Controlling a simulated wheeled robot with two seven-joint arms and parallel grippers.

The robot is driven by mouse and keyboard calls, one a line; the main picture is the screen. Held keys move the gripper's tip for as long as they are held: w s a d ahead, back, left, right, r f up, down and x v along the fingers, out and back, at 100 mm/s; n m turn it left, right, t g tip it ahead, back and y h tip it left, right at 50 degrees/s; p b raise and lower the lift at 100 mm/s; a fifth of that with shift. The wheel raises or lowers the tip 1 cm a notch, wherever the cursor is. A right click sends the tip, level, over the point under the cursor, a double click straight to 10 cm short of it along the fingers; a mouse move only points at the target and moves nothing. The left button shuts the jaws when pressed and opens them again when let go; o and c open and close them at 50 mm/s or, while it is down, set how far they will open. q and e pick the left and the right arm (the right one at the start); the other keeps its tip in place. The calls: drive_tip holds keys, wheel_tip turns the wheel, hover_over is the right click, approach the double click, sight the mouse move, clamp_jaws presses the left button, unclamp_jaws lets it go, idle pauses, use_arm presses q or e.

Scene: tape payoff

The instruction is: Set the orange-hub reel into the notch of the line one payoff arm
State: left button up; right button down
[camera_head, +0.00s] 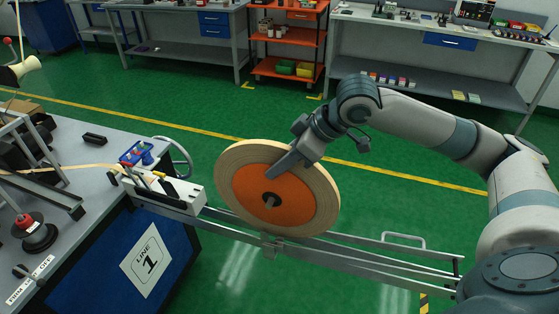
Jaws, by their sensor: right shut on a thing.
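The orange-hub reel (238,205) is a large tan tape disc with an orange centre and a dark core hole with a short grey stub showing. My right gripper (285,167) reaches in from the right and is shut on the reel at its upper part. The reel stands nearly upright above the payoff arm (345,256), a pair of grey rails running right from the line one machine. A small bracket (269,243) on the rails sits just below the reel. Whether the reel's core rests in the notch cannot be told. My left gripper is not in view.
The line one bench (85,215) with a blue side and "LINE 1" label (147,261) stands at left, carrying a white guide unit (170,193) and tools. Workbenches and an orange shelf (290,42) line the back. Green floor between is clear.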

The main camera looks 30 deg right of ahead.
sight(279, 192)
drive_tip(key=shift+f+b, duration=0.7)
drive_tip(key=shift+f, duration=1.2)
drive_tip(key=shift+f, duration=0.2)
drive_tip(key=shift+f+b, duration=0.55)
drive_tip(key=shift+f, duration=0.65)
drive_tip(key=shift+w, duration=0.1)
drive_tip(key=shift+f, duration=0.1)
drive_tip(key=shift+f, duration=0.25)
drive_tip(key=shift+f+b, duration=0.3)
drive_tip(key=shift+f, duration=0.4)
drive_tip(key=shift+f, duration=0.35)
